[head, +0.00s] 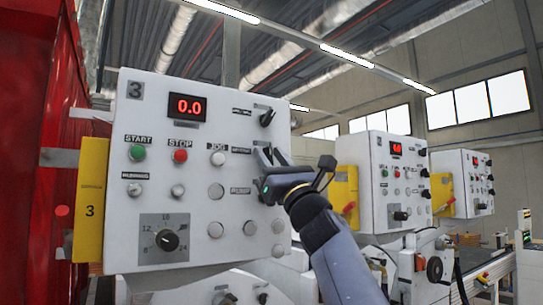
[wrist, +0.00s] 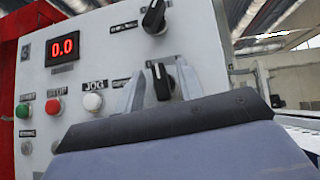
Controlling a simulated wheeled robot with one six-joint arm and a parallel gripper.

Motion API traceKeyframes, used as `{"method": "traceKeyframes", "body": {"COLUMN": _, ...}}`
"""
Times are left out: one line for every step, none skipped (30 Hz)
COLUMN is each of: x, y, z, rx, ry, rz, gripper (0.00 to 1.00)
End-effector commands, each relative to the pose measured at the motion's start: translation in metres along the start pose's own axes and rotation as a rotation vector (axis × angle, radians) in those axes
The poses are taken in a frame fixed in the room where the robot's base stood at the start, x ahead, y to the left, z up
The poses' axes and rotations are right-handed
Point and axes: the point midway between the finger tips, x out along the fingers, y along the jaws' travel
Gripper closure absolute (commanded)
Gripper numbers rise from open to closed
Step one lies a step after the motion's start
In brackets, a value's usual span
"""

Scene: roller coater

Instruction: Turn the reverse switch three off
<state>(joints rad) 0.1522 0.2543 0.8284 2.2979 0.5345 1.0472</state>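The white control panel (head: 205,85) marked 3 faces me, with a red display (head: 187,107) reading 0.0. Two black rotary switches sit in its right column; their labels are too blurred to read. The upper switch (head: 267,118) also shows in the wrist view (wrist: 154,17). The lower switch (wrist: 161,82) stands between the fingers of my gripper (wrist: 161,88), its white pointer line near vertical. My gripper is open, one finger on each side of it, with visible gaps.
Green START (head: 138,153), red STOP (head: 180,155) and white JOG (head: 218,159) buttons lie left of my gripper. A dial (head: 167,240) sits lower. A yellow plate (head: 92,200) is on the panel's left side. Similar panels (head: 377,170) stand to the right.

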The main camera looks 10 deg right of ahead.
Motion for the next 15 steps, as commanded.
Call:
{"method": "traceKeyframes", "body": {"x": -0.0002, "y": 0.0, "z": 0.0, "rx": 0.0, "ry": 0.0, "rz": 0.0, "gripper": 0.65}}
{"method": "traceKeyframes", "body": {"x": -0.0002, "y": 0.0, "z": 0.0, "rx": 0.0, "ry": 0.0, "rz": 0.0, "gripper": 0.65}}
{"method": "traceKeyframes", "body": {"x": -0.0003, "y": 0.0, "z": 0.0, "rx": 0.0, "ry": 0.0, "rz": 0.0, "gripper": 0.68}}
{"method": "traceKeyframes", "body": {"x": -0.0003, "y": 0.0, "z": 0.0, "rx": 0.0, "ry": 0.0, "rz": 0.0, "gripper": 0.7}}
{"method": "traceKeyframes", "body": {"x": -0.0003, "y": 0.0, "z": 0.0, "rx": 0.0, "ry": 0.0, "rz": 0.0, "gripper": 0.73}}
{"method": "traceKeyframes", "body": {"x": -0.0003, "y": 0.0, "z": 0.0, "rx": 0.0, "ry": 0.0, "rz": 0.0, "gripper": 0.76}}
{"method": "traceKeyframes", "body": {"x": -0.0003, "y": 0.0, "z": 0.0001, "rx": 0.0, "ry": 0.0, "rz": 0.0, "gripper": 0.78}}
{"method": "traceKeyframes", "body": {"x": -0.0003, "y": 0.0, "z": 0.0001, "rx": 0.0, "ry": 0.0, "rz": 0.0, "gripper": 0.81}}
{"method": "traceKeyframes", "body": {"x": -0.0003, "y": 0.0, "z": 0.0001, "rx": 0.0, "ry": 0.0, "rz": 0.0, "gripper": 0.84}}
{"method": "traceKeyframes", "body": {"x": -0.0004, "y": 0.0, "z": 0.0001, "rx": 0.0, "ry": 0.0, "rz": 0.0, "gripper": 0.87}}
{"method": "traceKeyframes", "body": {"x": -0.0004, "y": 0.0, "z": 0.0001, "rx": 0.0, "ry": 0.0, "rz": 0.0, "gripper": 0.89}}
{"method": "traceKeyframes", "body": {"x": -0.0004, "y": 0.0, "z": 0.0002, "rx": 0.0, "ry": 0.0, "rz": 0.0, "gripper": 0.92}}
{"method": "traceKeyframes", "body": {"x": -0.0004, "y": 0.0, "z": 0.0001, "rx": 0.0, "ry": 0.0, "rz": 0.0, "gripper": 0.95}}
{"method": "traceKeyframes", "body": {"x": -0.0004, "y": 0.0, "z": 0.0001, "rx": 0.0, "ry": 0.0, "rz": 0.0, "gripper": 0.97}}
{"method": "traceKeyframes", "body": {"x": -0.0004, "y": 0.0, "z": 0.0002, "rx": 0.0, "ry": 0.0, "rz": 0.0, "gripper": 1.0}}
